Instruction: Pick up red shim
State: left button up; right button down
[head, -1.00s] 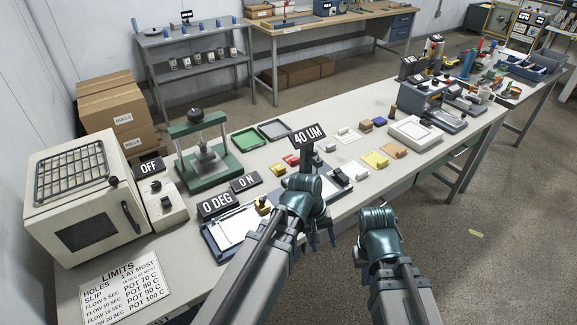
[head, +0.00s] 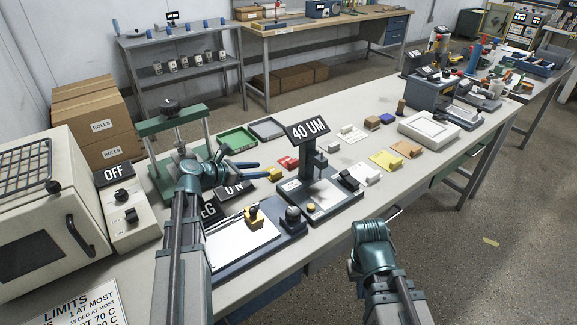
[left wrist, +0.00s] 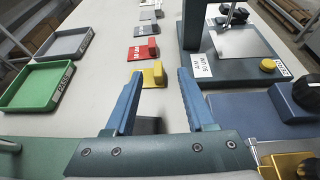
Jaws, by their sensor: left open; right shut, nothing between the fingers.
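The red shim (head: 287,162) lies flat on the bench, just beyond a yellow shim (head: 274,174). In the left wrist view the red shim (left wrist: 140,53) has a dark-marked flat tab and a raised red block at its right end. The yellow shim (left wrist: 152,74) shows between my finger tips, nearer than the red one. My left gripper (head: 255,170) is open and empty over the bench, short of both shims; its blue fingers also show in the left wrist view (left wrist: 158,78). My right gripper (head: 394,214) is shut and empty off the bench's front edge.
The 40 UM gauge (head: 309,160) stands right of the shims. A green tray (head: 238,139) and a grey tray (head: 267,129) lie to their left. A green press (head: 175,140) stands behind my left arm.

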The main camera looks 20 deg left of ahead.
pick_arm(q)
jog(key=shift+w+a+f, duration=0.35)
jog(key=shift+w+a, duration=0.05)
jog(key=shift+w, duration=0.1)
jog(key=b, duration=0.3)
send_near(289, 162)
jog(key=shift+w+d+f, duration=0.4)
jog(key=shift+d+f, duration=0.05)
jog(key=shift+f, duration=0.15)
jog(key=shift+w+d+f, duration=0.45)
jog(key=shift+f, duration=0.1)
jog(key=shift+w+d+f, duration=0.1)
jog(key=shift+w+d, duration=0.15)
jog(key=shift+w, duration=0.1)
pick_arm(e)
jog(key=f, duration=0.2)
jog(key=w+f, duration=0.1)
jog(key=f, duration=0.1)
jog(key=shift+a, duration=0.15)
pick_arm(q)
jog(key=x, duration=0.1)
jog(key=b+x, duration=0.1)
jog(key=x, duration=0.1)
jog(key=r+x, duration=0.1)
jog(key=x, duration=0.1)
jog(key=shift+w+f, duration=0.1)
jog(key=shift+w, duration=0.3)
pick_arm(e)
jog(key=shift+s+f, duration=0.1)
jog(key=shift+f, duration=0.4)
